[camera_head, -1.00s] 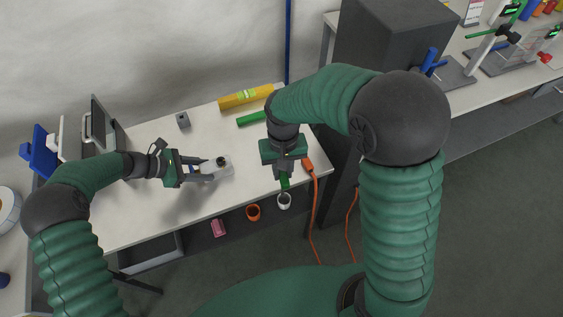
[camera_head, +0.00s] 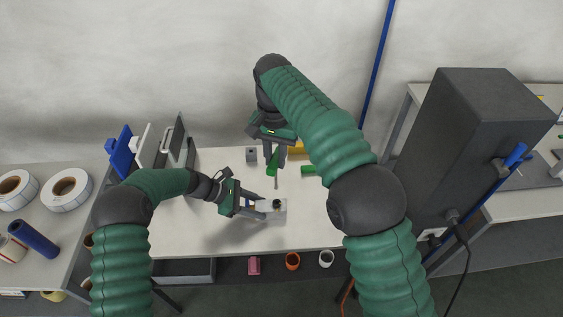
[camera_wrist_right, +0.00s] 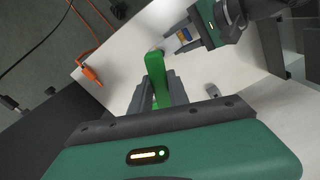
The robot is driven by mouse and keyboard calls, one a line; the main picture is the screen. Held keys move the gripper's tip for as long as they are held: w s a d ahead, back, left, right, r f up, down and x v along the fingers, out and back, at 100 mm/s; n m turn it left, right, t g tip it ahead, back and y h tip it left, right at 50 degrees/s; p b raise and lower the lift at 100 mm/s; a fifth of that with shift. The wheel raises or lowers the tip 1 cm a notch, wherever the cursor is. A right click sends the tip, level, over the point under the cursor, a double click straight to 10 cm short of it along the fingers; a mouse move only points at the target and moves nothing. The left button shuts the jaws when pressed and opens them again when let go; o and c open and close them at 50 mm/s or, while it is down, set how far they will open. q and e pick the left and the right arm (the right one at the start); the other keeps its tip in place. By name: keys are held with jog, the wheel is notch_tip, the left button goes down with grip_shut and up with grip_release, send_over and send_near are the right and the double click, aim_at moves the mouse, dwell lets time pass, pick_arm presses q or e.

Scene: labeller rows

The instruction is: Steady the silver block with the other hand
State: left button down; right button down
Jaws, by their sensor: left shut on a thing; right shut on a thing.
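The silver block (camera_head: 272,217) lies near the front of the white table, with a dark round part on its top. My left gripper (camera_head: 263,206) is shut on it from the left. My right gripper (camera_head: 271,154) is above and behind the block, shut on a green-handled tool (camera_head: 273,164) whose thin shaft points down toward the block. The tip is apart from the block in the head view. In the right wrist view the green handle (camera_wrist_right: 156,75) sits between my right fingers, and my left gripper (camera_wrist_right: 178,36) shows beyond it; the block is mostly hidden there.
A small grey block (camera_head: 251,155), a green piece (camera_head: 308,170) and a yellow box (camera_head: 296,147) lie at the back. A dark cabinet (camera_head: 480,120) stands to the right.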

jog(key=shift+f, duration=0.1)
jog(key=shift+f, duration=2.65)
jog(key=m, duration=0.9)
jog(key=m, duration=0.8)
